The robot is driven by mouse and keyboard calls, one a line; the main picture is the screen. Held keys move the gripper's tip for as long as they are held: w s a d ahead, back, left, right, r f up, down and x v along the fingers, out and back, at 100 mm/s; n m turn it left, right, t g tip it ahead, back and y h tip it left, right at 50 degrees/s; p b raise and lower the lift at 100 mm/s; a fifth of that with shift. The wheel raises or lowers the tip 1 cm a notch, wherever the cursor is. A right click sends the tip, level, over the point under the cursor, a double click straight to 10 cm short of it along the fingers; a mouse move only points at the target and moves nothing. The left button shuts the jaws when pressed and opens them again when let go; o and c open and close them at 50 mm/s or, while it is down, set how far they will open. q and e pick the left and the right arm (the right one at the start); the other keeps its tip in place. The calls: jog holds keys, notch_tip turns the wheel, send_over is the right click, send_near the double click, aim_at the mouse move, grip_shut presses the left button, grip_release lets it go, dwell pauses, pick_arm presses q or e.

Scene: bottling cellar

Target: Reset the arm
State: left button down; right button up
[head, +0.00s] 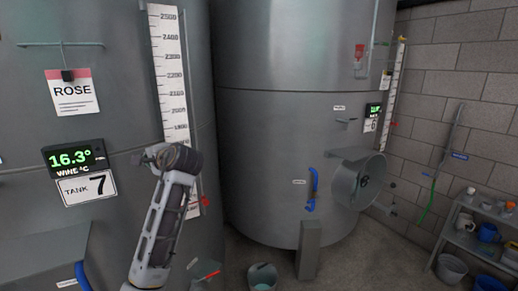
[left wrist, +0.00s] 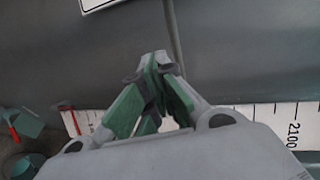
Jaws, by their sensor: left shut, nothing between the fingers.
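My left arm rises from the bottom of the head view, in front of the large steel tank 7 (head: 115,130). Its upper end is by the tank's white level scale (head: 172,80); I cannot make out the fingers there. In the left wrist view my left gripper (left wrist: 157,62) is shut, its green-padded fingers together with nothing between them. Grey tank wall and part of the scale (left wrist: 280,115) show behind it, with a 2100 mark. My right gripper is in neither view.
Tank 7 carries a ROSE card (head: 72,93) and a 16.3° display (head: 73,158). A second steel tank (head: 285,130) stands to the right. A bucket (head: 262,277) is on the floor. A shelf (head: 475,240) with cups and buckets is at the far right.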

pick_arm(q)
jog(key=s+d+f+n+g+h, duration=0.15)
jog(key=s+f, duration=0.25)
jog(key=f, duration=0.6)
jog(key=s+d+f+h, duration=0.25)
jog(key=s+f, duration=0.25)
jog(key=f, duration=0.5)
jog(key=s+d+f+g+h, duration=0.1)
jog(key=s+f+h, duration=0.25)
jog(key=f, duration=0.65)
jog(key=s+d+f+n+g+h, duration=0.1)
jog(key=s+d+f+h, duration=0.2)
jog(key=s, duration=0.5)
jog(key=s+d+f+n+g, duration=0.1)
jog(key=s+d+f+n, duration=0.1)
jog(key=s+f, duration=0.5)
jog(key=s+d+f+n+g+h, duration=0.1)
jog(key=s+d+f+g+h, duration=0.15)
jog(key=s, duration=0.75)
notch_tip(320, 180, down, 34)
jog(key=s, duration=0.2)
jog(key=s+a+f, duration=0.2)
jog(key=s+f, duration=0.7)
jog(key=s, duration=0.2)
jog(key=s+a+f+g+y, duration=0.1)
jog(key=s+a+f, duration=0.1)
jog(key=s+f, duration=0.8)
jog(key=shift+s+g, duration=0.3)
jog(key=shift+s, duration=0.35)
